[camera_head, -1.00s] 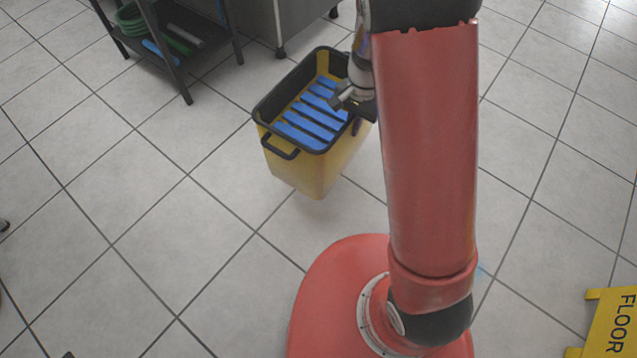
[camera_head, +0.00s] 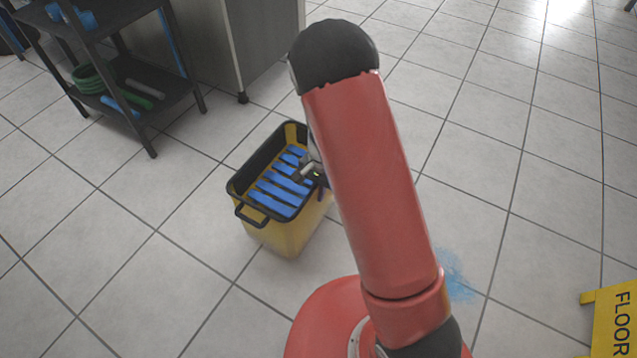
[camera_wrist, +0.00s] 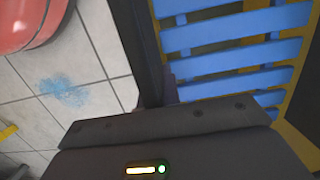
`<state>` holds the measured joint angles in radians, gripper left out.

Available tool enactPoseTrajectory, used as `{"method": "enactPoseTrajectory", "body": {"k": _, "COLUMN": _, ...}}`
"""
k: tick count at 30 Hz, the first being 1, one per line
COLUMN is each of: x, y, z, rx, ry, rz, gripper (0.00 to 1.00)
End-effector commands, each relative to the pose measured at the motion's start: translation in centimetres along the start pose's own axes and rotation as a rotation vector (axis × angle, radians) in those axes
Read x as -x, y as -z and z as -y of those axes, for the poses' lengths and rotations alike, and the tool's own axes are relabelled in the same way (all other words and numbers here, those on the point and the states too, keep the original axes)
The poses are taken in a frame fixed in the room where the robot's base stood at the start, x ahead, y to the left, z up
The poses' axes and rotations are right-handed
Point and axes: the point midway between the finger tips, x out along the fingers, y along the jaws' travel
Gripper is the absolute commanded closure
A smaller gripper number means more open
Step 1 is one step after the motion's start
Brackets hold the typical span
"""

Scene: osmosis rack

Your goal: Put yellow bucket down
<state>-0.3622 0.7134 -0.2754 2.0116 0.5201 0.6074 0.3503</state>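The yellow bucket (camera_head: 285,235) has a black rim and handle and a blue slatted insert (camera_head: 283,183). It is upright at mid-left of the head view, low at the floor; any small gap below it cannot be made out. My gripper (camera_head: 314,175) is at the bucket's right rim, partly behind my red arm. In the wrist view, the black rim (camera_wrist: 137,45) runs down to my gripper (camera_wrist: 158,97), which appears shut on it, with the blue slats (camera_wrist: 235,50) to the right. The fingertips are mostly hidden.
A black shelf rack (camera_head: 150,92) with green and blue items and a grey cabinet (camera_head: 262,45) stand behind the bucket. A blue stain (camera_head: 456,277) lies on the tiles right of my arm. A yellow floor sign (camera_head: 612,318) is at lower right. Tiles left of the bucket are clear.

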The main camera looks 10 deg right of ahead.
Motion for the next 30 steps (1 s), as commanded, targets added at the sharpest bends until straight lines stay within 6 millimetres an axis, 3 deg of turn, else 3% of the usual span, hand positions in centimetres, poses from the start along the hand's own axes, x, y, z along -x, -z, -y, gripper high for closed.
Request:
{"method": "enactPoseTrajectory", "body": {"k": 7, "x": -1.2, "y": 0.3, "z": 0.1, "rx": 0.002, "ry": 0.003, "rz": -0.003, "gripper": 1.00}}
{"method": "enactPoseTrajectory", "body": {"k": 15, "x": -4.5, "y": 0.8, "z": 0.1, "rx": 0.001, "ry": 0.002, "rz": -0.001, "gripper": 1.00}}
{"method": "enactPoseTrajectory", "body": {"k": 28, "x": -5.1, "y": 0.9, "z": 0.1, "rx": 0.002, "ry": 0.004, "rz": -0.003, "gripper": 1.00}}
{"method": "enactPoseTrajectory", "body": {"k": 30, "x": -5.1, "y": 0.8, "z": 0.0, "rx": 0.001, "ry": 0.000, "rz": -0.001, "gripper": 0.88}}
